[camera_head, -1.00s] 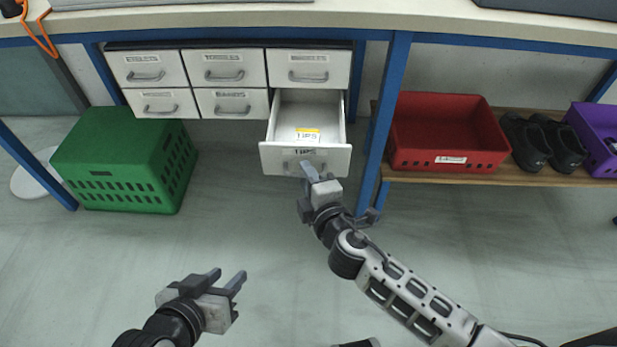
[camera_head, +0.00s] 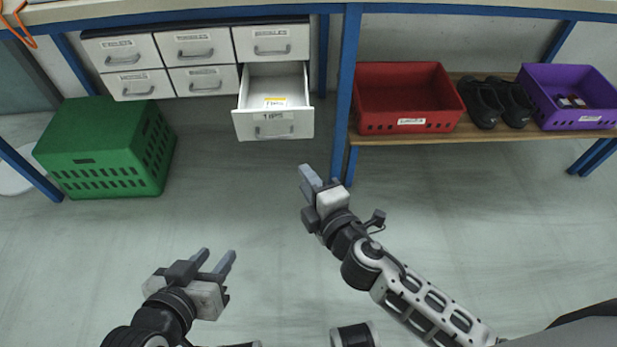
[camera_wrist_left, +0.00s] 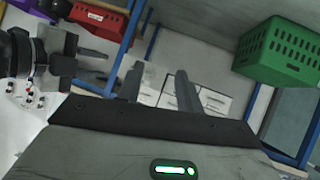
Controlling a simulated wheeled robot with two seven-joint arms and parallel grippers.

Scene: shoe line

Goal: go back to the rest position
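My left gripper (camera_head: 214,262) is at the lower left of the head view, its two fingers apart with nothing between them. The same open fingers (camera_wrist_left: 158,84) show in the left wrist view. My right gripper (camera_head: 308,180) is in the middle of the head view, in front of and below the open drawer (camera_head: 273,126) and clear of its handle. I see no object in it, but its fingers overlap from this angle, so their gap is unclear.
A drawer cabinet (camera_head: 165,60) hangs under the bench. A green crate (camera_head: 105,150) stands on the floor at left. A low shelf (camera_head: 430,137) at right bears a red bin (camera_head: 408,95), black shoes (camera_head: 497,100) and a purple bin (camera_head: 570,95). The floor between is free.

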